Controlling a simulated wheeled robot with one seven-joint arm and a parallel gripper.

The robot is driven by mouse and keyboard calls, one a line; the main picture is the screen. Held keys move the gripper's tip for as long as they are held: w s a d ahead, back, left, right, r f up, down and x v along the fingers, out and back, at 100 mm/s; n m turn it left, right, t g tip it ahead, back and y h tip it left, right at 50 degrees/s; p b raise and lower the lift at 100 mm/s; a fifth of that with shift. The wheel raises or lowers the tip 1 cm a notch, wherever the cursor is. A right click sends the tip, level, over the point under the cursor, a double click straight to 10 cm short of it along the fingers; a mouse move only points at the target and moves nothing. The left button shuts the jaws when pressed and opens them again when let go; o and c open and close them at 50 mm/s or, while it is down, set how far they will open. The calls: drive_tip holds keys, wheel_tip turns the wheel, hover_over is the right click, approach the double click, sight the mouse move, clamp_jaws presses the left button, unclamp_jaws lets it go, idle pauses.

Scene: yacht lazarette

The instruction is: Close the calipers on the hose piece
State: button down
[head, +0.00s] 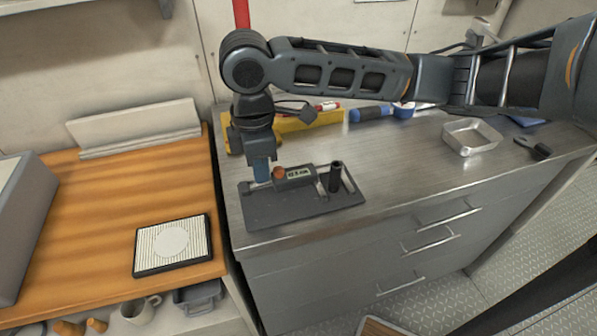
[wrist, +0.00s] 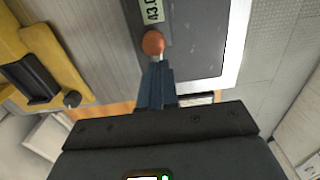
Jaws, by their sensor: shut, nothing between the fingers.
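The calipers (head: 296,176) lie on a dark grey mat (head: 290,208) on the metal counter, with a digital display and an orange-brown round knob (head: 278,173). The hose piece (head: 335,177) is a short black upright tube at the right end of the calipers; I cannot tell whether the jaws touch it. My gripper (head: 262,172) points down at the left end of the calipers, its blue fingers shut and empty. In the wrist view the fingertips (wrist: 156,72) are just beside the knob (wrist: 153,43), and the display (wrist: 153,10) is partly cut off. The hose piece is outside the wrist view.
A yellow tool (head: 305,121) and a blue-handled tool (head: 372,114) lie behind the mat. A metal tray (head: 470,137) and a dark clip-like item (head: 533,147) are at the right. Left is a wooden top with a striped pad (head: 148,253).

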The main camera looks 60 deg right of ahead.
sight(276, 169)
drive_tip(key=shift+f+b, duration=0.4)
drive_tip(key=shift+f, duration=0.25)
drive_tip(key=shift+s+d, duration=1)
drive_tip(key=shift+d, duration=0.05)
idle(2.0)
drive_tip(key=shift+w+a, duration=0.1)
drive_tip(key=shift+a, duration=0.05)
drive_tip(key=shift+w+a+r, duration=0.1)
drive_tip(key=shift+w+a, duration=0.5)
wheel_tip(276, 169, up, 8)
drive_tip(key=p, duration=0.6)
idle(0.4)
idle(0.4)
